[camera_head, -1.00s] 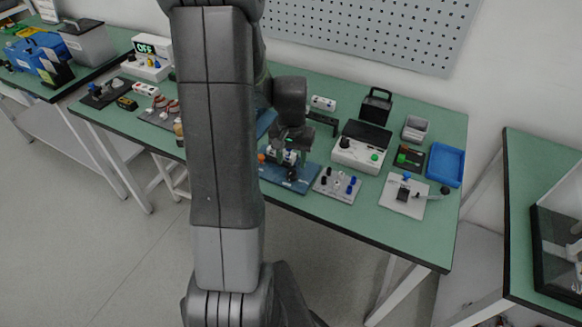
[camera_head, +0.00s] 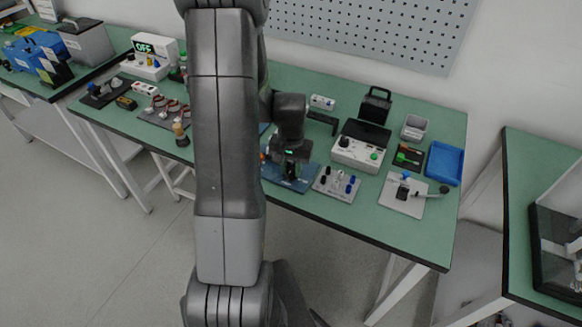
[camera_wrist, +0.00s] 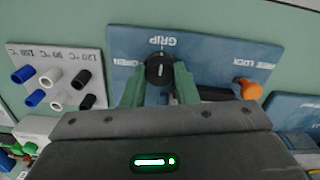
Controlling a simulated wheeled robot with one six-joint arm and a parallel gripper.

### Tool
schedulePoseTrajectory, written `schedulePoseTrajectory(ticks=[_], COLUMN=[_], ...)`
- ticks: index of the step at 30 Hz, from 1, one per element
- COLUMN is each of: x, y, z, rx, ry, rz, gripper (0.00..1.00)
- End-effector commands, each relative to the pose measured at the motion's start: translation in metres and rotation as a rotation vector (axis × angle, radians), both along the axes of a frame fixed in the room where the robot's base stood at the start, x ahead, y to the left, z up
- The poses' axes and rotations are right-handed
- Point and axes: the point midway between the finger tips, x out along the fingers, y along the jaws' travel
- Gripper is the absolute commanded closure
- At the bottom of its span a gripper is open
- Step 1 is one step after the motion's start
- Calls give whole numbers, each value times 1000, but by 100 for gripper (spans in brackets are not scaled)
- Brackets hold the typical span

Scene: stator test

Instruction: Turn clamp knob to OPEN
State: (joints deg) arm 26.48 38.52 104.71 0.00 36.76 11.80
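The clamp knob (camera_wrist: 159,68) is a round black knob with a white mark, on a blue plate (camera_wrist: 215,55). Its mark lies in line with the word GRIP, at the plate's far edge in the wrist view; OPEN is printed left of the knob. My gripper (camera_wrist: 160,80) has its two green fingers apart, one on each side of the knob. I cannot tell whether they touch it. In the head view my gripper (camera_head: 291,163) is over the blue plate (camera_head: 299,185) and hides the knob.
An orange knob (camera_wrist: 248,90) stands on the plate's right side, near the words FREE and LOCK. A grey board (camera_wrist: 62,78) with several blue, white and black pegs lies to the left. A white box with a green button (camera_head: 358,154) stands right of my gripper in the head view.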

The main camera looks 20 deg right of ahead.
Motion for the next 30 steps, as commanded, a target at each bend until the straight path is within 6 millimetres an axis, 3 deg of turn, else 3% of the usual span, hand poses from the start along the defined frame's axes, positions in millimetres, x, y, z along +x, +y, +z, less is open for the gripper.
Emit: schedulePoseTrajectory(ticks=[14,30], x=[0,0], y=[0,0], z=[-1,-1], rx=[-1,-1], ry=[-1,-2], rz=[139,631], gripper=[96,96])
